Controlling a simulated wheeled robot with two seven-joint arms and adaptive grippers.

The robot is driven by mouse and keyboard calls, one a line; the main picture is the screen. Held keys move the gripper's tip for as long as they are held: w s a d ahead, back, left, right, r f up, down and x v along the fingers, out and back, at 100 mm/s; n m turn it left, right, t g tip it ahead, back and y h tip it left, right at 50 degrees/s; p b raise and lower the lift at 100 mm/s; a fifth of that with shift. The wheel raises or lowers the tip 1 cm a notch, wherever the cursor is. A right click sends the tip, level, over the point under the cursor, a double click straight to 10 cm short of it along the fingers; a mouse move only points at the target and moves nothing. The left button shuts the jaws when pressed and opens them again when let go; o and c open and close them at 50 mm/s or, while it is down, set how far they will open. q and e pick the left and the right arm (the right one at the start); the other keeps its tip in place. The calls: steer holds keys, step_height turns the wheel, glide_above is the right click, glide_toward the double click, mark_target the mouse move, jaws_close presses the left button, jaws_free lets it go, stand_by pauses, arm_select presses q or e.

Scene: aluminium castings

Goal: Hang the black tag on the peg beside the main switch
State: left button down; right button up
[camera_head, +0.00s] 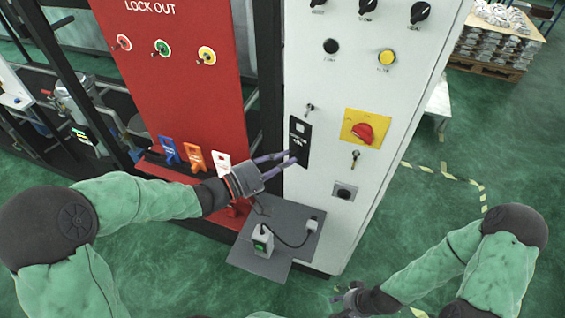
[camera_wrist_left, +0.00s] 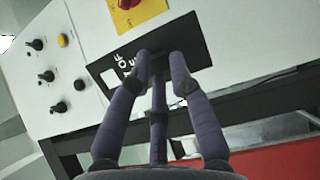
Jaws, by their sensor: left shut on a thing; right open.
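The black tag (camera_head: 302,155) with white lettering is upright in front of the white cabinet face, below a small peg (camera_head: 310,107). My left gripper (camera_head: 291,158) is shut on its lower part. In the left wrist view the tag (camera_wrist_left: 192,40) lies between the purple fingers (camera_wrist_left: 160,72), with a white square near its far end. I cannot tell whether the tag touches the panel. The main switch (camera_head: 363,131), a red knob on a yellow plate, is right of the tag. My right gripper (camera_head: 345,298) is open and empty, low at the bottom.
A key switch (camera_head: 355,156) sits below the main switch. A grey shelf (camera_head: 258,262) with a cabled device juts out below.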

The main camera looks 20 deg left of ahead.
mark_target(290, 147)
arm_select(q)
steer(key=shift+w+d+f+p, duration=0.1)
steer(key=shift+w+p, duration=0.1)
steer(key=shift+w, duration=0.9)
steer(key=shift+w+a+f+p, duration=0.1)
steer(key=shift+w+p, duration=0.15)
steer(key=shift+w, duration=0.8)
steer(key=shift+w+d+f+p, duration=0.1)
steer(key=shift+w+p, duration=0.1)
steer(key=shift+w, duration=0.9)
steer(key=shift+w+f+b, duration=0.45)
steer(key=shift+w+b, duration=0.1)
steer(key=shift+b, duration=0.75)
steer(key=c, duration=1.1)
jaws_free()
steer(key=shift+o, duration=0.2)
